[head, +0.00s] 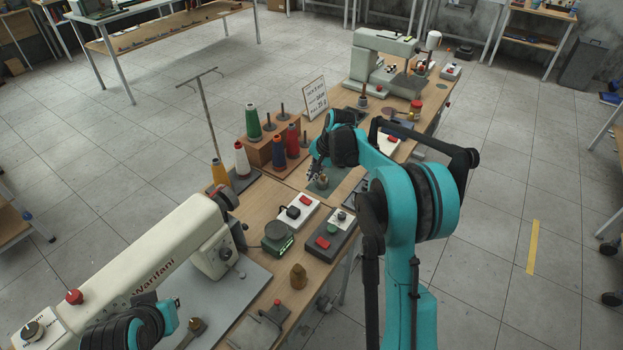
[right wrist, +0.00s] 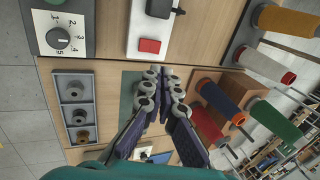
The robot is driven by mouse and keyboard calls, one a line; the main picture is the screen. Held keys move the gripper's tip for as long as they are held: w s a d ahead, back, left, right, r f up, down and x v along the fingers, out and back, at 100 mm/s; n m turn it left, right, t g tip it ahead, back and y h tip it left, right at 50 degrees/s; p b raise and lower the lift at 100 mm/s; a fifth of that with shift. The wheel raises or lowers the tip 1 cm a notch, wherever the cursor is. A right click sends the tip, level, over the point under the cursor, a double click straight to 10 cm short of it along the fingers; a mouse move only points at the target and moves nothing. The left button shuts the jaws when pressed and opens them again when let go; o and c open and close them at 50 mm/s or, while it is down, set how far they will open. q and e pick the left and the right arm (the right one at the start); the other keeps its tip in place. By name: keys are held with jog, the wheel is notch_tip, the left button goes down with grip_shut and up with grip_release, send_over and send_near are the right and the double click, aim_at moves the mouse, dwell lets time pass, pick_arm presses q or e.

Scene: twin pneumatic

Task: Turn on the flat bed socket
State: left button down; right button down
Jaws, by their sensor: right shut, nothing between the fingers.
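A white socket (head: 298,212) with a black plug and a red rocker switch lies on the wooden table near the middle of the head view. It also shows at the top of the right wrist view (right wrist: 149,46). A second white socket (head: 389,142) with a red switch lies farther back, partly behind my right arm. No readable label shows which is the flat bed's. My right gripper (head: 315,174) is shut and empty over the table behind the nearer socket, apart from it; its fingers show in the right wrist view (right wrist: 165,88). My left gripper cannot be seen; only my left arm shows at lower left.
A cream sewing machine (head: 150,265) stands front left, another (head: 385,48) at the back. Thread cones (head: 251,122) stand left of my right gripper. A grey dial box (head: 332,236), a dark scale (head: 277,237) and a bobbin tray (right wrist: 77,108) lie around the nearer socket.

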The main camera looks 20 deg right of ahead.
aim_at(304, 199)
jog(key=b+x, duration=0.3)
jog(key=x, duration=0.8)
jog(key=shift+b, duration=0.4)
jog(key=shift+f, duration=0.1)
jog(key=shift+w+a+f+g+h+p, duration=0.25)
jog(key=shift+g+h+p, duration=0.1)
jog(key=shift+g, duration=0.15)
jog(key=shift+f, duration=0.15)
jog(key=shift+d, duration=0.1)
jog(key=shift+s+d, duration=0.15)
jog(key=shift+s, duration=0.05)
jog(key=shift+s+d+r, duration=0.2)
jog(key=shift+s+d, duration=0.15)
jog(key=shift+s, duration=0.1)
